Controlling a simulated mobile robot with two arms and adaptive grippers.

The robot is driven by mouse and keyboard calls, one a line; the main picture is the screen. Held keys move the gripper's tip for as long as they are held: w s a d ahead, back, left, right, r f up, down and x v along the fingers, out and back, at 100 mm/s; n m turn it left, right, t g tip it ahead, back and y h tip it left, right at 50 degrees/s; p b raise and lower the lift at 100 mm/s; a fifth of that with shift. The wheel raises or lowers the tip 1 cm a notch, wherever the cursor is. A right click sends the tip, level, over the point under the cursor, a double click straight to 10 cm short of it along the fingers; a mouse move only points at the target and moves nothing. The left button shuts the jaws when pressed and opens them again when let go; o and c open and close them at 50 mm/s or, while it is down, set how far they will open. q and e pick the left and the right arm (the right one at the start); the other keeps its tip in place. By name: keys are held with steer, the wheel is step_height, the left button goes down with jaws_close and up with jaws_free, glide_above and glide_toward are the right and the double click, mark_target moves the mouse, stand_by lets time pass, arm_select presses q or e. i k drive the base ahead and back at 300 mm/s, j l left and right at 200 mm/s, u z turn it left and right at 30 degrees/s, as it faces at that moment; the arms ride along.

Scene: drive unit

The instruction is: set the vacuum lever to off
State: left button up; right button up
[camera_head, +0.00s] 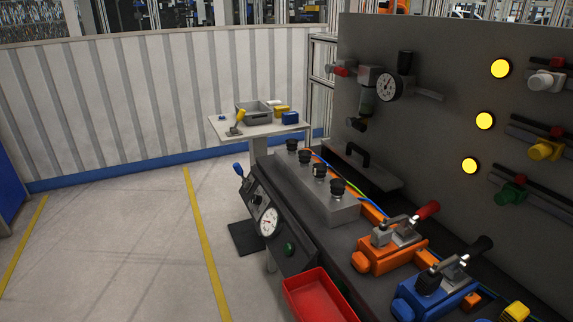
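A small lever with a blue knob (238,167) stands at the far left end of the dark sloped control panel (295,262). Its knob points up and slightly left. I cannot read any label, so I cannot tell for sure that it is the vacuum lever or which setting it is at. A white round gauge (268,221) and a green knob (289,248) sit nearer on the same panel. Neither of my grippers shows.
Orange (390,252) and blue (435,297) clamp fixtures stand on the bench behind a red tray (318,296). A grey upright board (440,130) carries a regulator gauge (389,87) and yellow lamps. A small side table (258,129) stands beyond. The floor left is clear.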

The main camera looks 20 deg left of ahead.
mark_target(236, 167)
steer(key=i+j+z, duration=0.2)
steer(key=j+z, duration=0.15)
steer(key=j, duration=0.2)
steer(key=i+j+z, duration=0.15)
steer(key=j+z, duration=0.25)
steer(key=j, duration=0.15)
steer(key=j+z, duration=0.35)
steer(key=j, duration=0.2)
